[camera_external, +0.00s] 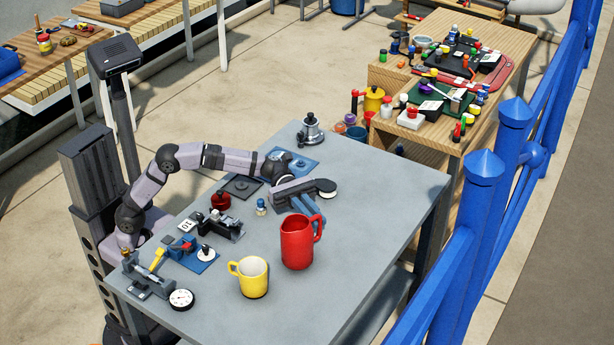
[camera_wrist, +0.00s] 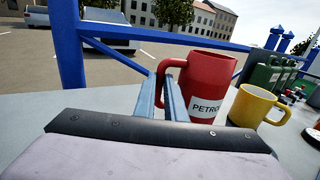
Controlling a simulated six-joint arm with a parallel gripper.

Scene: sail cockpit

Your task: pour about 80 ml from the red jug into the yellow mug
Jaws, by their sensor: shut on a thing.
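The red jug (camera_external: 297,243) looks about upright at the front middle of the grey table. Whether its base touches the table is unclear. In the wrist view, the jug (camera_wrist: 208,85) has a white label reading "PETRO", the rest cut off by the jug's curve. My gripper (camera_external: 310,212) is behind the jug; in the wrist view, its blue-grey fingers (camera_wrist: 168,88) are shut on the jug's handle. The yellow mug (camera_external: 253,278) stands upright to the left of the jug, apart from it. In the wrist view, the mug (camera_wrist: 250,106) is right of the jug. Liquid inside is not visible.
A red knobbed item (camera_external: 221,201), a small blue-and-white bottle (camera_external: 261,208), black and blue fixtures (camera_external: 215,225) and a round dial (camera_external: 181,299) sit left of the jug. A silver item (camera_external: 310,130) stands at the back. The table's right side is clear.

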